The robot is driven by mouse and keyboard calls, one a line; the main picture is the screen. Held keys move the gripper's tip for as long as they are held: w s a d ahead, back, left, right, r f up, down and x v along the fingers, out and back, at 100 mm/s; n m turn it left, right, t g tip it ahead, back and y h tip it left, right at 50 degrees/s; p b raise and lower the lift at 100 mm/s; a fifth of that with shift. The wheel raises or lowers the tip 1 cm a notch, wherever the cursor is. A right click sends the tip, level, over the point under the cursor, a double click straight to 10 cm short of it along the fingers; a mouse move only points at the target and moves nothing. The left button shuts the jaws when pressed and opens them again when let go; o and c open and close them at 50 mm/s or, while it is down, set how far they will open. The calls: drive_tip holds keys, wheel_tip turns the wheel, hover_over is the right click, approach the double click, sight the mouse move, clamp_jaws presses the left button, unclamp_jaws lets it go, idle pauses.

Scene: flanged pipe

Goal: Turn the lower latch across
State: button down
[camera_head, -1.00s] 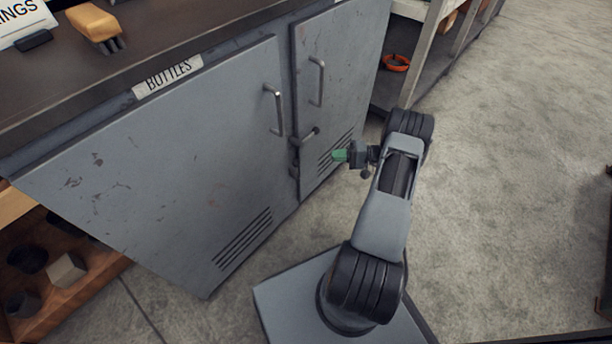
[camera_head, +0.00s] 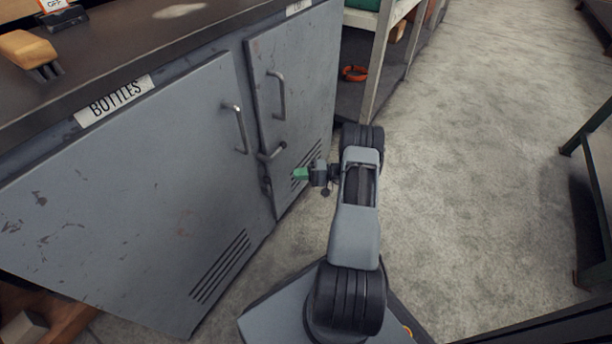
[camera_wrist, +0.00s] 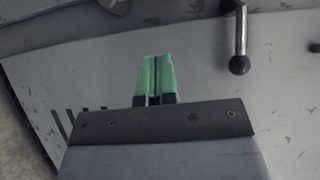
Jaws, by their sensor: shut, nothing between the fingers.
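A grey metal cabinet has two doors, both looking shut. A latch lever with a rounded end (camera_head: 272,153) sits at the seam between the doors, below the two door handles. A smaller dark latch part (camera_head: 266,183) shows lower on the seam; its details are too small to tell. My gripper (camera_head: 301,174) has green fingers, shut and empty, in front of the narrower right door, right of the seam and apart from both latch parts. In the wrist view, the green fingertips (camera_wrist: 157,62) are together, and a metal lever with a ball end (camera_wrist: 239,45) is to their right.
The wide left door (camera_head: 130,190) is under a BOTTLES label (camera_head: 115,100). Bar handles (camera_head: 236,128) stick out from the doors. A shelf with an orange ring (camera_head: 354,73) stands behind. A dark table (camera_head: 590,180) is at the right. Open floor lies between.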

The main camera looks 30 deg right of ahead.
drive_tip(key=w+a+b, duration=0.1)
drive_tip(key=a+b, duration=0.1)
drive_tip(key=a, duration=0.6)
drive_tip(key=shift+w+a, duration=0.15)
drive_tip(key=shift+w, duration=0.25)
